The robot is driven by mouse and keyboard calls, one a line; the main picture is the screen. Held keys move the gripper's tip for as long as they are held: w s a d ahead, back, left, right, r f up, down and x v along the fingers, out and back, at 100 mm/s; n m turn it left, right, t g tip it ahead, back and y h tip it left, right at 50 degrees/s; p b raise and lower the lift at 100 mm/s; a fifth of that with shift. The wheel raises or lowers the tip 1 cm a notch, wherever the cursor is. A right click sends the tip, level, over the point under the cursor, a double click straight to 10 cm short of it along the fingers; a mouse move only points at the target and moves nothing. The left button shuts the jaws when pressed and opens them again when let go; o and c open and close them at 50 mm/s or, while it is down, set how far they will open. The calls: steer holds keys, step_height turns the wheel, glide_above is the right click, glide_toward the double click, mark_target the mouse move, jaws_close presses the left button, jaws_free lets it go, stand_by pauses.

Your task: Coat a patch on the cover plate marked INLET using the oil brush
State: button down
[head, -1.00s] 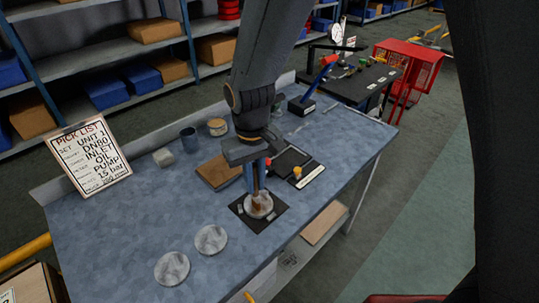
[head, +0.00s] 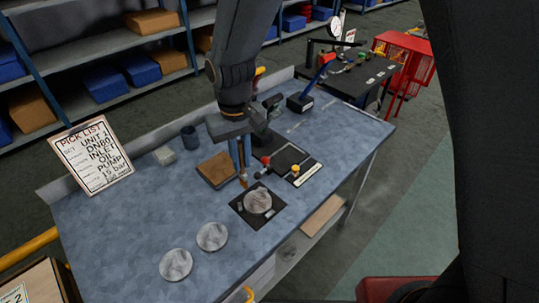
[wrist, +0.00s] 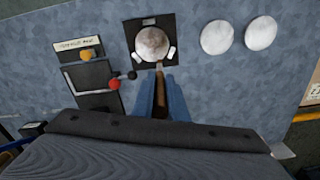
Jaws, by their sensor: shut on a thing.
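My gripper (head: 240,158) is shut on the oil brush (head: 243,179), which hangs down between the blue fingers. The brush also shows in the wrist view (wrist: 160,79). A round grey cover plate (head: 258,201) lies on a black square mat (head: 238,209); the wrist view shows this plate (wrist: 152,43) ahead of the brush tip. The brush tip appears beside the plate's edge, near the mat; whether it touches anything is unclear. Two more round plates, one nearer (head: 212,237) and one farther left (head: 176,265), lie bare on the bench. I cannot read INLET on any plate.
A black fixture with red and yellow knobs (head: 288,160) stands right of the brush. A brown board (head: 217,170) lies left of it. A pick list sign (head: 92,155), a dark cup (head: 189,137) and a grey block (head: 164,155) stand behind.

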mark_target(244, 173)
steer(key=shift+r+p, duration=1)
steer(key=shift+r, duration=0.55)
steer(key=shift+d, duration=0.15)
